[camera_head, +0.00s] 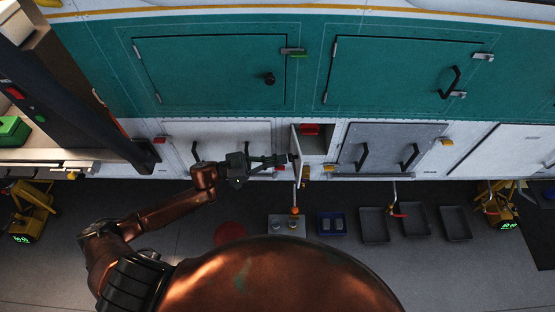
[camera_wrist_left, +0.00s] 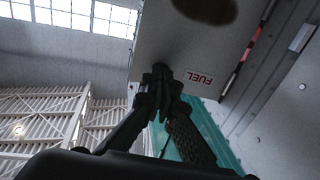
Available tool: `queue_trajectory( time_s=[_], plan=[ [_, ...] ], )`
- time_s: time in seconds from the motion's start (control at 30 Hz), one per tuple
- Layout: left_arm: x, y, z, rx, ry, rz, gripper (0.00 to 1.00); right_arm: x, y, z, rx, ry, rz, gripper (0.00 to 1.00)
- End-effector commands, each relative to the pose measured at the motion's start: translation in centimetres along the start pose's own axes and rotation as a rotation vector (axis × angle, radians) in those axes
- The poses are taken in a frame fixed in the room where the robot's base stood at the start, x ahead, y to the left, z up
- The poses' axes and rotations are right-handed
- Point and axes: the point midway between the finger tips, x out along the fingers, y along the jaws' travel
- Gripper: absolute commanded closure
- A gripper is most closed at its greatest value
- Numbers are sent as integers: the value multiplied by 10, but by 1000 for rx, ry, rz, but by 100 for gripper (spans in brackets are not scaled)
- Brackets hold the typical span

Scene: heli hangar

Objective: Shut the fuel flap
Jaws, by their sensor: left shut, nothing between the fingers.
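The fuel flap (camera_head: 296,143) stands open, sticking out from the white lower side of the helicopter at the left edge of a small recess (camera_head: 316,144) with a red part inside. My left gripper (camera_head: 290,159) is just left of the flap, its tips close to the flap's left face. In the left wrist view the flap (camera_wrist_left: 165,45) shows as a pale panel with a red "FUEL" label. The left gripper's fingers (camera_wrist_left: 161,72) are together there, with nothing between them, in front of the panel. I cannot tell whether they touch it. My right gripper is not in view.
Right of the recess is a grey panel (camera_head: 385,145) with two dark handles. Teal doors (camera_head: 210,70) are above. On the floor below are a grey box (camera_head: 287,225), a blue tray (camera_head: 331,235) and several dark trays (camera_head: 374,238). A yellow stand (camera_head: 35,205) is at left.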

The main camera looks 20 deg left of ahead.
Motion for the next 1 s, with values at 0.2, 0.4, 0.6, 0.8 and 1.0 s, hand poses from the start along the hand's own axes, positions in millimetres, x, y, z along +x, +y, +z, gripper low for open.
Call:
queue_trajectory(
  time_s=[0.2, 0.4, 0.6, 0.8, 1.0],
  plan=[
    [2, 2, -2, -1, 2, -18, 100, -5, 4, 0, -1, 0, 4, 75],
    [7, 4, -1, 2, 2, -58, 100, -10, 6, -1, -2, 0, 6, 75],
    [11, 6, -1, 3, 3, -91, 100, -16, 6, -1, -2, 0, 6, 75],
    [21, 11, -3, 4, 6, -172, 100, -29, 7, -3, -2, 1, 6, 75],
    [40, 14, -3, 13, 3, -260, 100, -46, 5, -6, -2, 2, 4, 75]
  ],
)
